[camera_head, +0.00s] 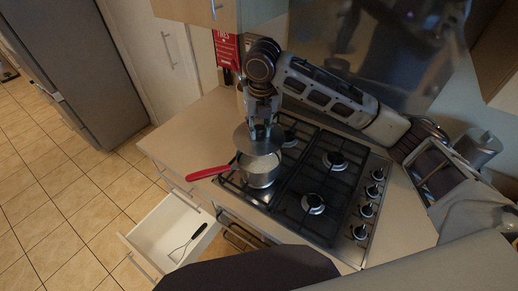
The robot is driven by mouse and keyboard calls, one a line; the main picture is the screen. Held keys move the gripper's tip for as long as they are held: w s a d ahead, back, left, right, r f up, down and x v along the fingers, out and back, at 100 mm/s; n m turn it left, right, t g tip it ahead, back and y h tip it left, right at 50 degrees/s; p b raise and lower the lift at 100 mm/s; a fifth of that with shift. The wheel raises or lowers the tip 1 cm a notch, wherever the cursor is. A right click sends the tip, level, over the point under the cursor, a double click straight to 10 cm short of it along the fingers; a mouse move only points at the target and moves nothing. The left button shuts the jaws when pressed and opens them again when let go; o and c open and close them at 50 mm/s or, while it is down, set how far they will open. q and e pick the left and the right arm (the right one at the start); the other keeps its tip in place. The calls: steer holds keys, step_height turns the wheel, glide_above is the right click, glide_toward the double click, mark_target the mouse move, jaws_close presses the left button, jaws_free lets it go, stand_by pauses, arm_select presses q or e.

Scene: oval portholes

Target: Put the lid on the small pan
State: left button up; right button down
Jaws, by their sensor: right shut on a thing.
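The small pan (259,176) stands on the left part of the gas hob, its red handle (207,173) pointing left over the counter edge. My right gripper (262,132) reaches in from the right with its fingers pointing down. It is shut on the lid (241,139), a grey disc held above the pan's back rim. The lid looks slightly to the back and left of the pan's centre, and part of the pan's opening shows below it. I cannot tell whether the lid touches the rim. My left gripper is not in view.
The black hob (291,208) has several burners and, at its right, a row of knobs (366,210). An open drawer (160,226) with a utensil (187,243) juts out at the lower left. A metal canister (478,147) stands at the right. The counter left of the hob is bare.

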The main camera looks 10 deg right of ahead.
mark_target(259, 135)
steer(key=shift+f+p, duration=0.4)
steer(key=shift+f, duration=2)
steer(key=shift+f+p, duration=0.35)
steer(key=shift+f, duration=1.5)
steer(key=shift+f, duration=0.15)
steer(key=c, duration=1.1)
jaws_free()
steer(key=shift+c, duration=0.2)
steer(key=shift+s+r+b, duration=0.25)
steer(key=shift+r+b, duration=0.15)
steer(key=shift+r, duration=1.65)
steer(key=shift+s+r+b, duration=0.25)
steer(key=shift+r+b, duration=0.1)
steer(key=shift+r, duration=1.65)
steer(key=shift+s+r+b, duration=0.25)
steer(key=shift+r+b, duration=0.15)
steer(key=shift+r, duration=1.65)
